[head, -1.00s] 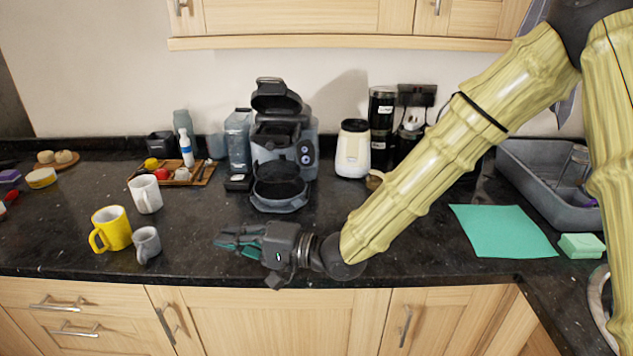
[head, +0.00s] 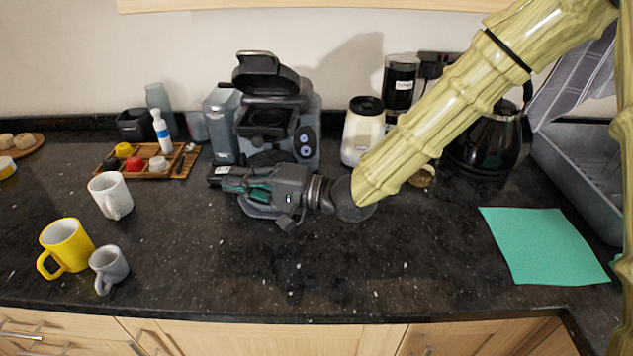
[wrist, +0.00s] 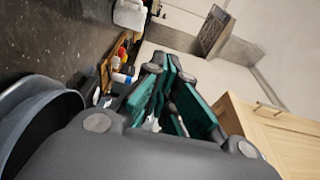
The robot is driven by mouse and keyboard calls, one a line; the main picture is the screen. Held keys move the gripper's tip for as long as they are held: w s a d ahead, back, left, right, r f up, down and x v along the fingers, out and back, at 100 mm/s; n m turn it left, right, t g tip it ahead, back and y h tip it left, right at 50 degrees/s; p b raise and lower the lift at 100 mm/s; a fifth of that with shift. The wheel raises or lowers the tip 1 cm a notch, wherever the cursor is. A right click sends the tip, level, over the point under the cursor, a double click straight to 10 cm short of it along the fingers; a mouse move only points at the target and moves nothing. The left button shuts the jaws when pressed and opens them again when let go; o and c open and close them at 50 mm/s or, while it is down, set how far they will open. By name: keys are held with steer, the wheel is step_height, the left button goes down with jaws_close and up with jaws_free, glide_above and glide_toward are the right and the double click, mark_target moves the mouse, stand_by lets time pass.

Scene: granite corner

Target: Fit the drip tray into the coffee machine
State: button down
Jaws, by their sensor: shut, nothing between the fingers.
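The dark grey coffee machine (head: 305,118) stands against the wall with its lid raised. The drip tray (head: 262,210) is a dark rounded dish low at the machine's front, mostly hidden behind my gripper. I cannot tell how far it sits in the base. A dark rounded rim, likely the tray (wrist: 42,112), shows at the left of the wrist view. My gripper (head: 224,180) points left across the machine's front, above or just before the tray. Its teal fingers (wrist: 165,78) are shut and empty. Whether it touches the tray is hidden.
A wooden tray (head: 185,165) with small items lies left. White, yellow (head: 66,246) and grey mugs stand front left.

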steer(key=w+d, duration=0.3)
steer(key=w+d+p, duration=0.1)
steer(key=d, duration=0.1)
steer(key=shift+w+d+f, duration=0.1)
steer(key=shift+w+f, duration=0.15)
steer(key=shift+w, duration=0.05)
steer(key=w+d+p, duration=0.2)
steer(key=w+d, duration=0.4)
steer(key=d, duration=0.5)
step_height(320, 180, down, 10)
steer(key=shift+w+r+p, duration=0.1)
steer(key=shift+r+p, duration=0.05)
steer(key=shift+p, duration=0.65)
steer(key=shift+s+a+p, duration=0.3)
steer(key=shift+a+p, duration=0.05)
steer(key=shift+a, duration=0.1)
steer(key=shift+s+a, duration=0.5)
steer(key=shift+a, duration=0.35)
steer(key=shift+d, duration=0.1)
